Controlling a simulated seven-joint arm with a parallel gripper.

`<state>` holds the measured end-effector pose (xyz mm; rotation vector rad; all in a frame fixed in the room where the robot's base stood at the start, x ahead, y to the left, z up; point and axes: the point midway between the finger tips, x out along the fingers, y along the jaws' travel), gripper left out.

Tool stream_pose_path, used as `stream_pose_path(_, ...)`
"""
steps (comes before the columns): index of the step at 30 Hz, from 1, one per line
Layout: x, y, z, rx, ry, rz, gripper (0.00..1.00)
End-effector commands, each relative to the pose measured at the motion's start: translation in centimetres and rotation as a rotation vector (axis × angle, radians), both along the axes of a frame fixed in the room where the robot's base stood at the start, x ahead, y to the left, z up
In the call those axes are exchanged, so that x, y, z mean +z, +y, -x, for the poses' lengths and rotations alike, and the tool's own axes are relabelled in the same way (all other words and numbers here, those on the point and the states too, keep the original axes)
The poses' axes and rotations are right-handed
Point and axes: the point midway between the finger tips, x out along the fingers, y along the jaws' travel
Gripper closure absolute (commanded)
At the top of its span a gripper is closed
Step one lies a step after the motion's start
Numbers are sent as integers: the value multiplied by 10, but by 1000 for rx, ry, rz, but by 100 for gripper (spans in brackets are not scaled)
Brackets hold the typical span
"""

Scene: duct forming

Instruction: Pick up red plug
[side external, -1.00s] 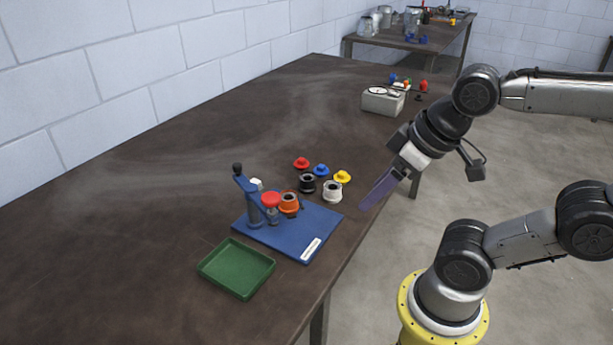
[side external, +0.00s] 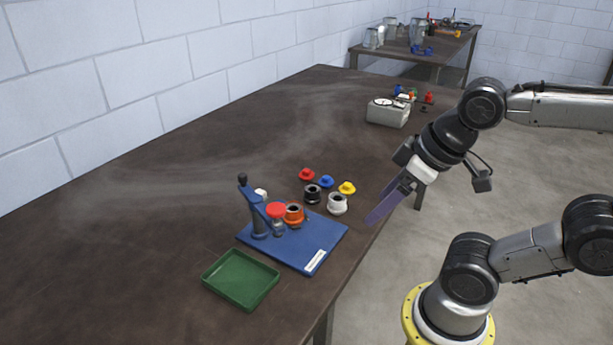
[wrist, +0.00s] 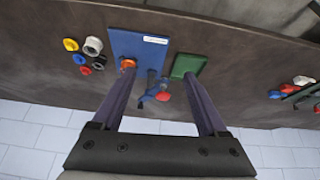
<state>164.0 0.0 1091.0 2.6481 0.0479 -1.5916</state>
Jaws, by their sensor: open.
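The red plug (side external: 307,174) sits on the dark table behind the black ring, left of the blue plug (side external: 326,181) and yellow plug (side external: 347,188). It also shows at the left in the wrist view (wrist: 85,70). My gripper (side external: 376,215) is in the air by the table's front edge, to the right of the plugs. It is open and empty, with its long fingers spread apart in the wrist view (wrist: 159,76). The red plug lies outside the fingers, to their left in that view.
A blue board (side external: 318,232) carries a blue lever press (side external: 256,215) with a red disc and an orange ring (side external: 294,215). A black ring (side external: 312,193) and white ring (side external: 337,204) stand near the plugs. A green tray (side external: 240,280) is in front. The table's left side is clear.

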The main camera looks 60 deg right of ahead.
Motion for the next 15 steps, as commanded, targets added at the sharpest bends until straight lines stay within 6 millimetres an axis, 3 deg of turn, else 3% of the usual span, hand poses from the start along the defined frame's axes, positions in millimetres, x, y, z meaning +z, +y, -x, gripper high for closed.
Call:
stream_pose_path(3,3,0,3,153,15,80,24)
stream_pose_path(7,40,0,-12,407,-17,222,24)
stream_pose_path(11,81,-6,-45,652,-2,363,24)
stream_pose_path(15,117,-20,-94,895,45,494,24)
